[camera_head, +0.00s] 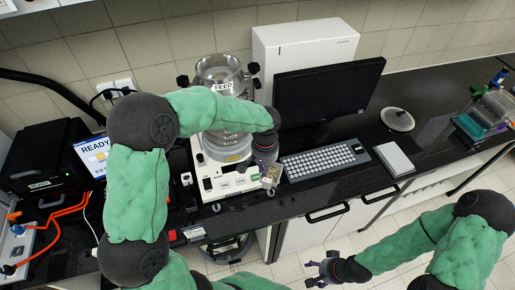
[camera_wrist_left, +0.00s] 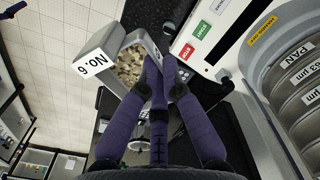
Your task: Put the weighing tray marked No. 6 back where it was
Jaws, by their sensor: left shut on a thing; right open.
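The weighing tray marked No. 6 (camera_wrist_left: 97,62) is a small grey metal tray with a white label, holding beige granules (camera_wrist_left: 130,66). My left gripper (camera_wrist_left: 157,68) is shut on its wall. In the head view, the tray (camera_head: 272,176) shows small beside my left gripper (camera_head: 266,158), in front of the sieve shaker and near the counter's front edge. My right gripper (camera_head: 322,270) is open and empty, low in front of the counter.
The sieve shaker (camera_head: 212,186) stands behind the tray, with a vessel labelled FEED (camera_head: 220,75) on top. A keyboard (camera_head: 325,160), monitor (camera_head: 330,88) and white box (camera_head: 394,159) are to the right. A READY screen (camera_head: 92,155) and orange cables are left.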

